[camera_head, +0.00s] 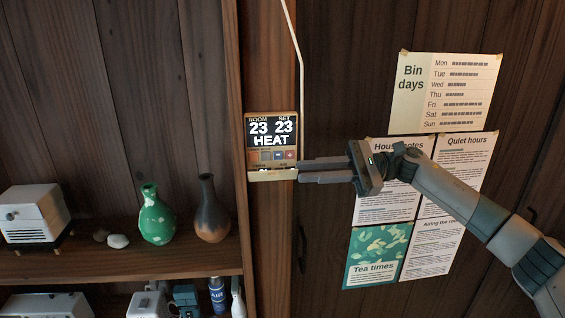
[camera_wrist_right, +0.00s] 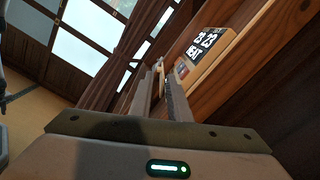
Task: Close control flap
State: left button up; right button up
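A thermostat (camera_head: 271,133) on the wooden post reads ROOM 23, SET 23, HEAT; it also shows tilted in the right wrist view (camera_wrist_right: 207,47). Its cream control flap (camera_head: 272,176) is down at the bottom edge, leaving a row of small buttons (camera_head: 272,155) uncovered. My right gripper (camera_head: 299,170) reaches in from the right, its fingertips close by the flap's right end. A narrow gap shows between the fingers, also in the right wrist view (camera_wrist_right: 161,85). Whether a finger touches the flap I cannot tell. My left gripper is out of view.
A shelf (camera_head: 120,265) at left bears a green vase (camera_head: 156,217), a dark vase (camera_head: 211,212), stones and a white device (camera_head: 33,214). A cable (camera_head: 300,70) runs down to the thermostat. Paper notices (camera_head: 445,92) hang on the right wall, behind my right arm.

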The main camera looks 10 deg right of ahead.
aim_at(279, 173)
jog(key=a+p, duration=0.2)
jog(key=a, duration=0.3)
jog(key=shift+a+r, duration=0.15)
jog(key=shift+a+p, duration=0.5)
jog(key=shift+a, duration=0.15)
jog(key=shift+f, duration=0.2)
grip_shut()
